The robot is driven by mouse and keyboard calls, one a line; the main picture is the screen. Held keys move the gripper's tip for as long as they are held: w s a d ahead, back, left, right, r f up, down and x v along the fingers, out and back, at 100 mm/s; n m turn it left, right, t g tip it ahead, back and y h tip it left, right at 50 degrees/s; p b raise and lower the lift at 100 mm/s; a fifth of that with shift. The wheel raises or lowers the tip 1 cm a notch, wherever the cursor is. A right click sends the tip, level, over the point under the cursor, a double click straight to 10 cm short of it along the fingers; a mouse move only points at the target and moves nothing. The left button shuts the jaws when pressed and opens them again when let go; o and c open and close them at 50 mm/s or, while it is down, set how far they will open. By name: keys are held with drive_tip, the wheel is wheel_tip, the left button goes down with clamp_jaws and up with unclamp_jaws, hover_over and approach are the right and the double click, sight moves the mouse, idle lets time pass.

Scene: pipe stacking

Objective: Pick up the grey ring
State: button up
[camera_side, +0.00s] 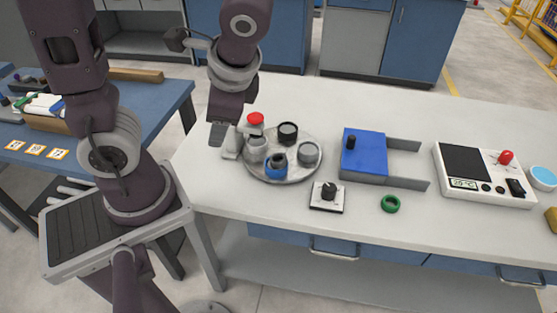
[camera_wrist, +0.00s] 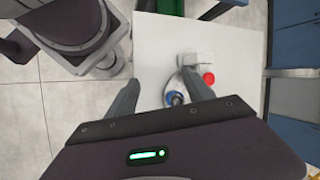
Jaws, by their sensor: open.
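A round metal tray (camera_side: 284,178) on the white table holds several short pipe-like pieces. Two are grey: one at the tray's left (camera_side: 257,149) and one at its right (camera_side: 308,153), which looks like an open-topped ring. I cannot tell which is the grey ring. A black piece (camera_side: 288,132) stands at the back and a blue one (camera_side: 276,168) at the front; the blue one also shows in the wrist view (camera_wrist: 174,98). My gripper (camera_side: 232,132) is open and empty, above and left of the tray. Its two fingers (camera_wrist: 161,92) are spread in the wrist view.
A white fixture with a red knob (camera_side: 255,118) stands at the tray's left edge, close to my gripper. A small black-knobbed box (camera_side: 327,197), a green ring (camera_side: 390,204), a blue block with grey rails (camera_side: 364,155) and a scale-like device (camera_side: 484,175) lie to the right.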

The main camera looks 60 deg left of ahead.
drive_tip(key=w+a+f+m+t+y, duration=0.1)
drive_tip(key=w+f+m+y, duration=0.6)
drive_tip(key=f+m, duration=0.15)
drive_tip(key=m+t, duration=0.8)
drive_tip(key=m, duration=0.2)
approach(276, 165)
drive_tip(key=shift+y, duration=0.3)
drive_tip(key=x, duration=0.2)
drive_tip(key=w+x, duration=0.1)
drive_tip(key=x, duration=0.2)
drive_tip(key=shift+s+d+r, duration=0.1)
drive_tip(key=shift+d+r, duration=0.15)
drive_tip(key=shift+f, duration=0.35)
drive_tip(key=x, duration=0.7)
drive_tip(key=shift+w+r, duration=0.25)
drive_tip(key=shift+r, duration=0.05)
drive_tip(key=c, duration=1.3)
wheel_tip(276, 165, up, 9)
drive_tip(key=shift+s+a+f+m+t, duration=0.15)
drive_tip(key=shift+f+m+t, duration=0.35)
drive_tip(key=shift+f, duration=0.9)
drive_tip(key=shift+s+f+m+t, duration=0.2)
drive_tip(key=shift+f+m, duration=0.45)
drive_tip(key=shift+f, duration=0.7)
drive_tip(key=shift+s+a+f+m+t, duration=0.1)
drive_tip(key=shift+f+m+t, duration=0.4)
drive_tip(key=shift+f, duration=0.9)
clamp_jaws()
drive_tip(key=shift+f, duration=0.65)
